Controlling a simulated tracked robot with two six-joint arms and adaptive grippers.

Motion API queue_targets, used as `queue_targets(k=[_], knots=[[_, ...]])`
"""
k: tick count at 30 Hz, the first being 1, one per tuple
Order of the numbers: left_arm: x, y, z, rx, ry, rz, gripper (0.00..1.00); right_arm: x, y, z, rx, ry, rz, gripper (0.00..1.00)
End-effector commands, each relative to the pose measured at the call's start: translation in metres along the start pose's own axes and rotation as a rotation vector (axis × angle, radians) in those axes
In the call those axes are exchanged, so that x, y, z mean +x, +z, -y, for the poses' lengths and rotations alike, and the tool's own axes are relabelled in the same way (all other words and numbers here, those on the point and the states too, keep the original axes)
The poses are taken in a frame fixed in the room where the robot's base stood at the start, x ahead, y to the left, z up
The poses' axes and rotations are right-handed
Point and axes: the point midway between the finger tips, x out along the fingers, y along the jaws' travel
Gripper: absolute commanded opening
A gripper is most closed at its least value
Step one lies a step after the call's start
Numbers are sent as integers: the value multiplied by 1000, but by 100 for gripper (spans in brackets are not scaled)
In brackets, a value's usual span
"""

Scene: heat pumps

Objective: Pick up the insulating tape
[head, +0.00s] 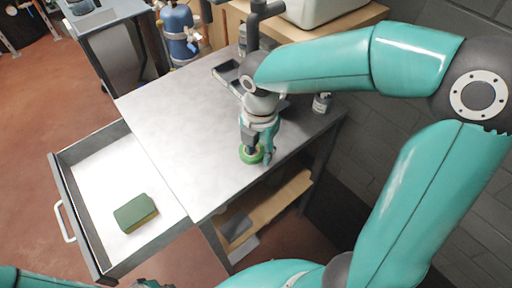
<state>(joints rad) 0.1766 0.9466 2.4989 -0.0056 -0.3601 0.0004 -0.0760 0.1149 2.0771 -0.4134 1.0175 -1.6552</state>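A green ring, which looks like the roll of insulating tape (244,158), lies on the grey tabletop near its front right edge. My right gripper (259,153) points down at the tape from above. Its fingers are at the tape and hide part of the ring. One finger shows at the tape's right side. I cannot tell whether the fingers are closed on it. The tape appears to rest on the table. My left arm shows only at the bottom left edge, with a dark bit of what may be its gripper (146,284) cut off by the frame.
An open drawer (95,178) on the left holds a green and yellow sponge (136,213). A dark tray (228,72) and a small jar (322,102) stand farther back on the table. A blue cylinder (179,36) stands behind. The table's left half is clear.

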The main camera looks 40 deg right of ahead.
Motion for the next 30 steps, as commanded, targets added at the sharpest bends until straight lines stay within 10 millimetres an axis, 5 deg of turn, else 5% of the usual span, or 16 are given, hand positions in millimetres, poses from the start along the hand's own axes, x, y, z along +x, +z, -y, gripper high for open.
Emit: queue_targets(k=[5,19,30], knots=[[0,0,0,0,0,0,0,0,0,0,0,0,0,0],[0,0,0,0,0,0,0,-4,0,-1,-1,2,1,0],[0,0,0,0,0,0,0,-35,-2,8,-1,2,0,0]])
